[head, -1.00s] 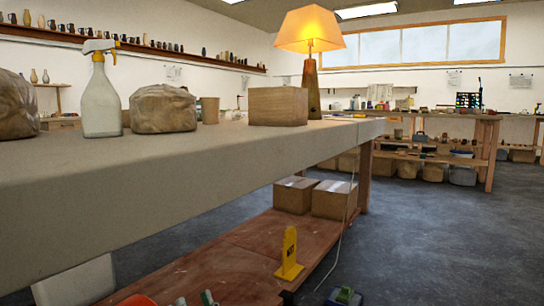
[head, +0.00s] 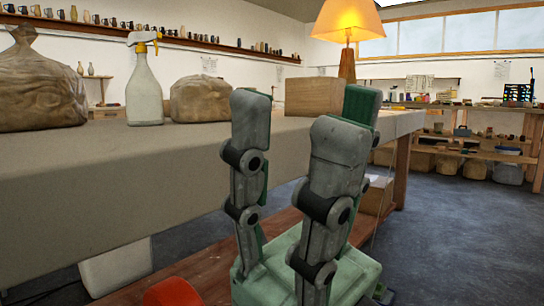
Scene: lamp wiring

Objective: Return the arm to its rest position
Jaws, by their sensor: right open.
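My right gripper (head: 302,112) is large and close in the lower middle of the head view. Its grey jointed fingers with green pads point upward and stand apart, with nothing between them. Its pale green palm is at the bottom of the picture. The gripper is in front of the table's edge and hides part of it. My left gripper is not in view.
The long table (head: 110,170) bears a spray bottle (head: 144,92), wrapped clay lumps (head: 200,98) and a wooden block (head: 314,95). A low wooden shelf (head: 200,270) and a cardboard box (head: 377,195) lie below. Open floor (head: 460,235) is at right.

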